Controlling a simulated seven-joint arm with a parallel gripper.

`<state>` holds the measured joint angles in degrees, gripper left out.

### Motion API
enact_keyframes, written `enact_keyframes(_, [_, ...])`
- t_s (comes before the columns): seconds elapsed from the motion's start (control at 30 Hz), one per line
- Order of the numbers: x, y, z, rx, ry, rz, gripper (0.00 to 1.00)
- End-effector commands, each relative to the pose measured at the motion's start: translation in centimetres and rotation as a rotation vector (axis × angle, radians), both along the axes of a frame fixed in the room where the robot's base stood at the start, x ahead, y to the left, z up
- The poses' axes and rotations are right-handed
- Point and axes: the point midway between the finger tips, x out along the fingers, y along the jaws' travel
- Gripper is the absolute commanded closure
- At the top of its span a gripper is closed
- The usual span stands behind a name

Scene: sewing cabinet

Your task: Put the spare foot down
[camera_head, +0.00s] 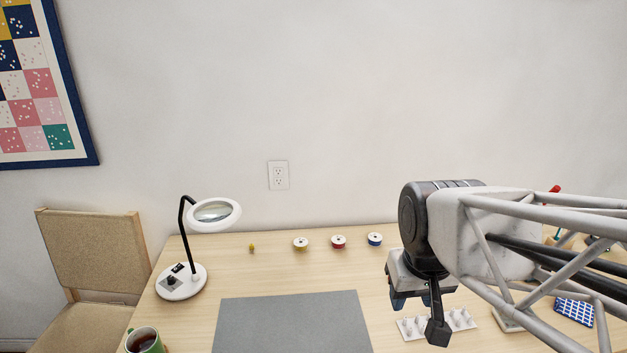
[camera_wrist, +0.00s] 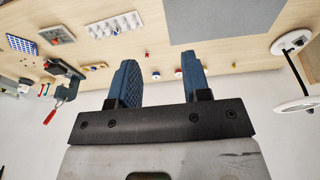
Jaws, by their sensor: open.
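I cannot make out the spare foot for certain in either view. My gripper (camera_head: 418,310) hangs above the right part of the table, with its fingers pointing down. In the wrist view its two blue fingers (camera_wrist: 162,80) stand wide apart with nothing held between them. A small red thing (camera_wrist: 146,54) shows in the gap, well beyond the fingertips on the table. A white pegged rack (camera_head: 465,318) lies below my gripper, partly hidden by a finger; it also shows in the wrist view (camera_wrist: 118,24). A grey plate (camera_wrist: 57,35) with something small on it lies beside the rack.
A grey mat (camera_head: 290,322) covers the table's middle. Yellow (camera_head: 301,243), red (camera_head: 339,242) and blue (camera_head: 375,239) spools stand near the back. A magnifier lamp (camera_head: 180,283) and a mug (camera_head: 144,341) are at left. A blue checked pad (camera_head: 574,312) and a dark red-handled tool (camera_wrist: 65,78) are at right.

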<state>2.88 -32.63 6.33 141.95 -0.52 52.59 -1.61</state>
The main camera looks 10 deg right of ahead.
Motion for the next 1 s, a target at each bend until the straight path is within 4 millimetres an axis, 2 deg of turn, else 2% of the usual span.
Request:
enact_keyframes(0.1, [-2.0, 0.8, 0.4, 0.003, -0.016, 0.002, 0.56])
enact_keyframes(0.3, [-3.5, 1.4, 0.6, 0.007, -0.027, -0.001, 0.56])
enact_keyframes(1.0, [-3.5, 1.4, 0.6, 0.009, -0.027, -0.004, 0.58])
